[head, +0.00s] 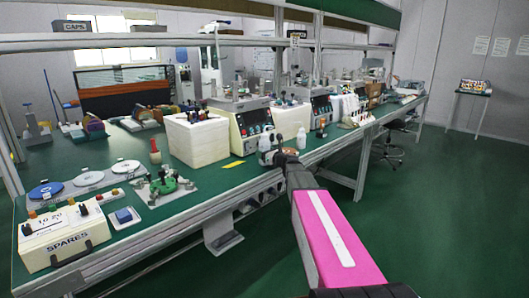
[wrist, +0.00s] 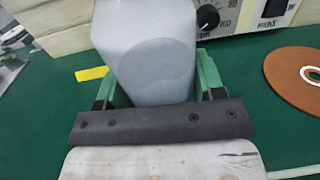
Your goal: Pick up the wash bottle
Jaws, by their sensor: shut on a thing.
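The wash bottle (wrist: 150,55) is a pale, whitish bottle that fills the upper middle of the wrist view. My gripper (wrist: 155,88) has its green fingers on either side of it, shut on its body. The bottle's top is cut off by the frame edge. In the head view my gripper (head: 272,157) is at the bench's front edge, with the small white wash bottle (head: 264,143) at its end. I cannot tell whether the bottle's base touches the bench.
A brown disc (wrist: 296,74) lies on the green bench at right. A machine with dials (wrist: 235,18) and a white block (head: 197,138) stand behind. A yellow strip (wrist: 91,73) lies at left.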

